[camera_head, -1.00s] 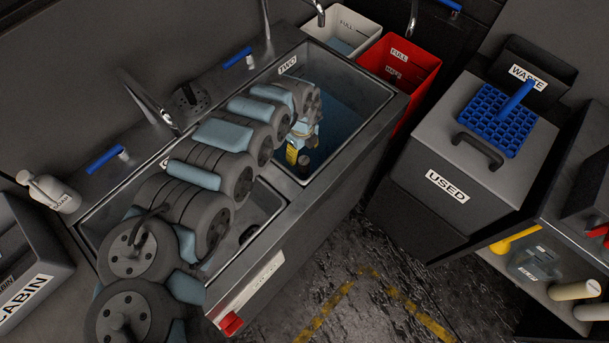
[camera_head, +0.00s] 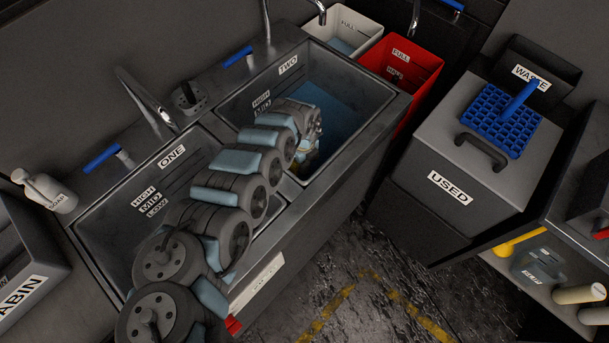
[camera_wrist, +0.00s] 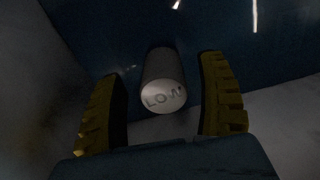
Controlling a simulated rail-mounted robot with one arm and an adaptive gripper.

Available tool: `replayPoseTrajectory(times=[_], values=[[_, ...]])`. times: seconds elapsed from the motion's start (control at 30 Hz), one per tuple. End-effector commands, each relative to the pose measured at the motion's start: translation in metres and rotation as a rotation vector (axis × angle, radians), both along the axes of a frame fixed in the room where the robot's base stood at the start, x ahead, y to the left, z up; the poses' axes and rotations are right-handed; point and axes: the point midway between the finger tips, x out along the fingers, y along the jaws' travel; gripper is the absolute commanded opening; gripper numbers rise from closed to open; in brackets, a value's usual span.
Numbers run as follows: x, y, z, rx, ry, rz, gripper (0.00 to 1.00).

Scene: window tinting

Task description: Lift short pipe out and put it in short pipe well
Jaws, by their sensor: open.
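In the wrist view, a short grey pipe (camera_wrist: 161,68) with LOW on its end cap stands between the fingers of my gripper (camera_wrist: 161,75). The two yellow-and-black fingers are open, with a gap on both sides of the pipe. In the head view, my gripper reaches down into basin TWO (camera_head: 350,75), and my arm hides most of it and the pipe. No short pipe well can be made out for certain; a dark cup-like holder (camera_head: 189,97) stands on the ledge behind the basins.
Basin ONE (camera_head: 105,235) lies to the left, partly behind my arm. Metal taps (camera_head: 150,98) rise at the back ledge. A red bin (camera_head: 402,68) and a white bin (camera_head: 350,33) stand beyond the right end. A USED bin (camera_head: 450,188) stands further right.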

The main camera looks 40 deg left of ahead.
Motion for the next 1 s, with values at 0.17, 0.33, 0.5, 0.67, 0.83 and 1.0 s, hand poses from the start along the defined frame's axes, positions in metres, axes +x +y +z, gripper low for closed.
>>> replayPoseTrajectory(times=[0.17, 0.33, 0.5, 0.67, 0.83, 1.0], values=[[0.001, -0.002, -0.011, -0.001, 0.0, 0.0, 0.73], [0.003, -0.003, -0.025, -0.002, -0.001, 0.002, 0.73], [0.005, -0.002, -0.04, 0.001, -0.004, 0.003, 0.73], [0.002, -0.003, -0.049, -0.002, 0.001, 0.002, 0.73], [0.002, -0.002, -0.049, 0.0, 0.001, 0.001, 0.73], [0.002, -0.002, -0.048, 0.0, 0.0, 0.002, 0.47]])
